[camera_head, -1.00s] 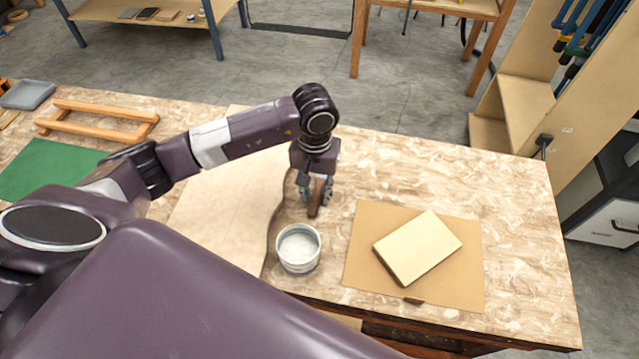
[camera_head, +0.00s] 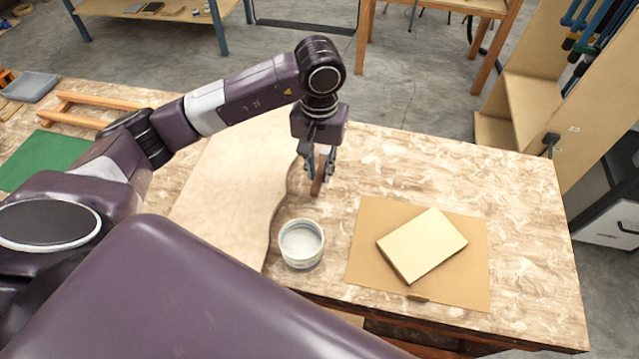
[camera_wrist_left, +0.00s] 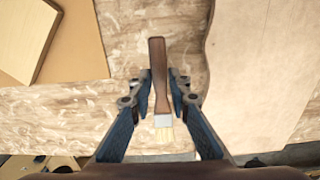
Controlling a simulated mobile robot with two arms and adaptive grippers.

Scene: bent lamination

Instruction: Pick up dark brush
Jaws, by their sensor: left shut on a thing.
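The dark brush (camera_head: 319,176) has a dark brown handle, and the left wrist view shows its metal band and pale bristles (camera_wrist_left: 162,95). My left gripper (camera_head: 318,165) is shut on the brush's handle, with one finger on each side of it in the left wrist view (camera_wrist_left: 162,88). The brush seems to be held a little above the wooden table (camera_head: 450,165). Its bristle end is hidden in the head view. My right gripper is not in view.
A white pot (camera_head: 301,244) stands close below the gripper. A pale block (camera_head: 422,245) lies on a brown sheet (camera_head: 365,225) to the right. A large curved-edge thin board (camera_head: 230,195) lies left. The table's back right is clear.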

